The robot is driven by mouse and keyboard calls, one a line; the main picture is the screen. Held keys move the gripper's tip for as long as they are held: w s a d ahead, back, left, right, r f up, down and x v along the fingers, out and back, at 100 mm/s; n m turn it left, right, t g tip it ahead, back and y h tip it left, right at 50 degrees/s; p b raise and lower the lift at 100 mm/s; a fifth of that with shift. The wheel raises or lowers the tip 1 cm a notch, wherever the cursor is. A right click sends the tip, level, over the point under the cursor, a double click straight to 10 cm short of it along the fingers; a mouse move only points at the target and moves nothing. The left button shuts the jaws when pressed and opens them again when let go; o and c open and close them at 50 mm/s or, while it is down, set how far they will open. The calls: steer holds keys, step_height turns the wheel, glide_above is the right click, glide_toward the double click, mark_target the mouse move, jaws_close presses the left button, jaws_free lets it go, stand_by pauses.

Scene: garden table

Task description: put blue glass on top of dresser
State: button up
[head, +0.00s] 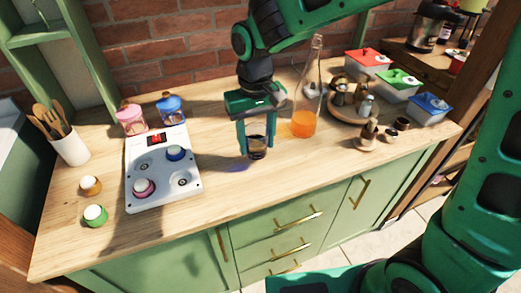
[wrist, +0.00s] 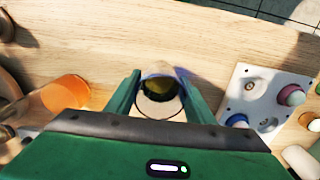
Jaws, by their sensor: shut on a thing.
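My gripper (head: 257,148) is over the middle of the wooden worktop, its fingers pointing down and shut on a small glass (head: 257,154). The glass is upright, looks dark inside, and casts a bluish patch on the wood. In the wrist view the glass (wrist: 159,92) sits between both fingers, with a faint blue tint at its rim. I cannot tell whether its base touches the wood. A green cabinet with drawers (head: 290,222) and a wooden top (head: 215,210) is below; it may be the dresser.
A bottle of orange liquid (head: 304,122) stands close right of my gripper. A tray (head: 335,113) of small pots and lidded boxes (head: 398,84) are farther right. A white panel with knobs (head: 160,178), pink and blue jars (head: 171,109) and a utensil cup (head: 70,148) are left. The front middle is clear.

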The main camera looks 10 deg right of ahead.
mark_target(259, 153)
steer(key=shift+d+f, duration=0.3)
steer(key=shift+d, duration=0.05)
steer(key=shift+f, duration=1.9)
steer(key=o, duration=1.2)
step_height(259, 153, up, 12)
